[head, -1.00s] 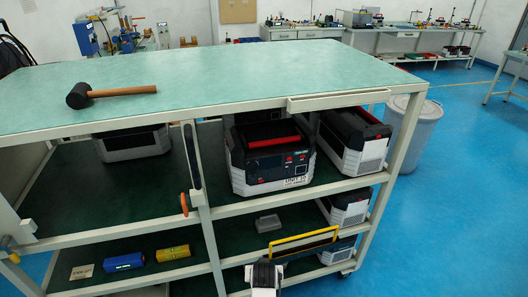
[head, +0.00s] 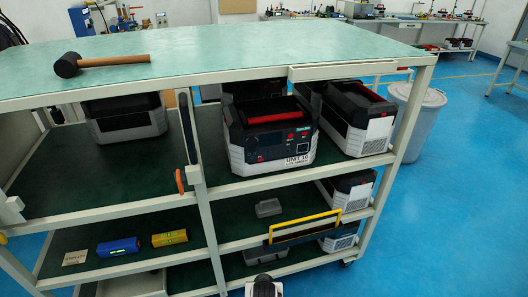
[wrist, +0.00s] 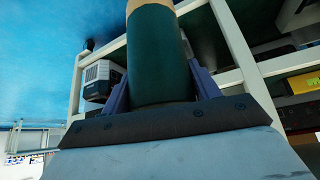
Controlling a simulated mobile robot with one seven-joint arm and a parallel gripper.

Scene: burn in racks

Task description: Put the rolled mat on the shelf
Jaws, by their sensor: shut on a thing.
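The rolled mat (wrist: 158,60) is a dark green cylinder with a tan band at its far end. It fills the space between the two fingers of my gripper (wrist: 162,90) in the wrist view, and the gripper is shut on it. In the head view only a small part of my arm shows at the bottom edge; the mat and fingers are not visible there. The rack (head: 240,187) has a teal top and dark green shelves. Its middle shelf (head: 85,185) has a bare stretch at left, and its lower shelf (head: 240,228) lies beneath.
Boxy units, one labelled unit (head: 272,140), stand on the middle shelf. A blue item (head: 118,246), a yellow item (head: 169,238) and a grey block (head: 268,207) lie lower. A yellow-handled frame (head: 305,228) is at the front edge. A mallet (head: 105,62) lies on top. Uprights divide the bays.

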